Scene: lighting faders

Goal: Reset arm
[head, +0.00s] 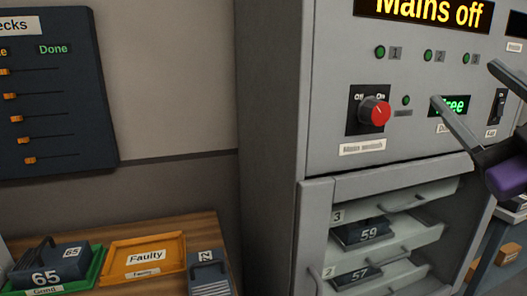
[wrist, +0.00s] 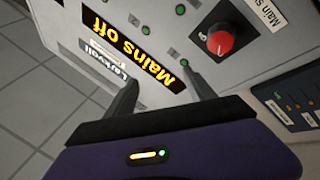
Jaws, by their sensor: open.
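My gripper (head: 470,100) is at the right of the head view, in front of the grey cabinet's upper panel. Its two dark fingers are spread apart with nothing between them. In the wrist view my gripper (wrist: 160,97) also shows open and empty, with the panel's "Mains off" display (wrist: 133,42) behind the fingers. I cannot tell whether a finger touches the panel.
The grey cabinet (head: 272,120) has a red rotary knob (head: 375,111) and open-fronted slots with modules 59 (head: 362,232) and 57 (head: 357,275). A wooden bench (head: 190,230) holds an orange "Faulty" tray (head: 143,243) and a green tray (head: 97,265). A slider board (head: 50,90) hangs at left.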

